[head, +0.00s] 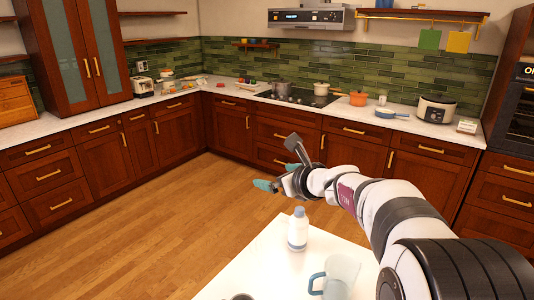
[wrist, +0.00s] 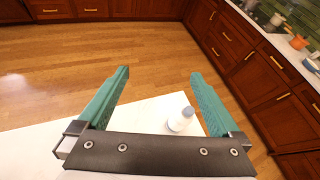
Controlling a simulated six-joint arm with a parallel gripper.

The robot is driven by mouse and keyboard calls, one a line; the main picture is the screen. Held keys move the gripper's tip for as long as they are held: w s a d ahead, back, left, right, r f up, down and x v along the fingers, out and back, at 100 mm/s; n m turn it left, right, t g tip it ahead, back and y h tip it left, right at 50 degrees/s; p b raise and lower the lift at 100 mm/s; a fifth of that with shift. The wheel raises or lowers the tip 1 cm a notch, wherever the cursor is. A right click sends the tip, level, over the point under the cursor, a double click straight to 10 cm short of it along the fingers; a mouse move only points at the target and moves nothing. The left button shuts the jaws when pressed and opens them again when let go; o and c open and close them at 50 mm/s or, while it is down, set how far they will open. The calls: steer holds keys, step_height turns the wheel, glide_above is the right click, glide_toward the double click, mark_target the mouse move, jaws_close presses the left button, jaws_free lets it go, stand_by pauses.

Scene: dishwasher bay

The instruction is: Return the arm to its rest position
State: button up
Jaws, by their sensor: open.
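My arm reaches in from the right in the head view, and my gripper (head: 270,185) is held in the air above and beyond the far corner of the white table. In the wrist view my gripper (wrist: 158,85) shows two teal fingers spread wide apart with nothing between them. A white bottle (head: 298,230) with a grey-blue cap stands upright on the table below my arm. The bottle also shows in the wrist view (wrist: 181,120), lower than the fingers and apart from them.
The white table (head: 258,262) also holds a clear pitcher (head: 340,275) with a blue handle and a dark round item cut off at the bottom edge. Wooden floor (head: 150,225) is open to the left. Cabinets and a counter with a stove and pots line the back.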

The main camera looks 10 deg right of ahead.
steer(key=s+a+f+n+g+y, duration=0.1)
steer(key=s+a+n+g, duration=0.1)
steer(key=s+a+n, duration=0.4)
steer(key=s+a+f+n+g+y, duration=0.1)
steer(key=s+a+n+g+y, duration=0.1)
steer(key=s+a+n, duration=0.45)
steer(key=s+d+f+n+g+h, duration=0.1)
steer(key=s+f+n+g, duration=0.1)
steer(key=s, duration=0.7)
steer(key=s+d+f+n+g+h, duration=0.2)
steer(key=s+f+n, duration=0.3)
steer(key=s, duration=0.5)
steer(key=s+d+f+n+g+h, duration=0.1)
steer(key=s+d+f+n+g, duration=0.1)
steer(key=s, duration=0.8)
steer(key=f+n+g, duration=0.1)
steer(key=n+g, duration=0.1)
steer(key=n, duration=0.1)
steer(key=shift+f, duration=0.15)
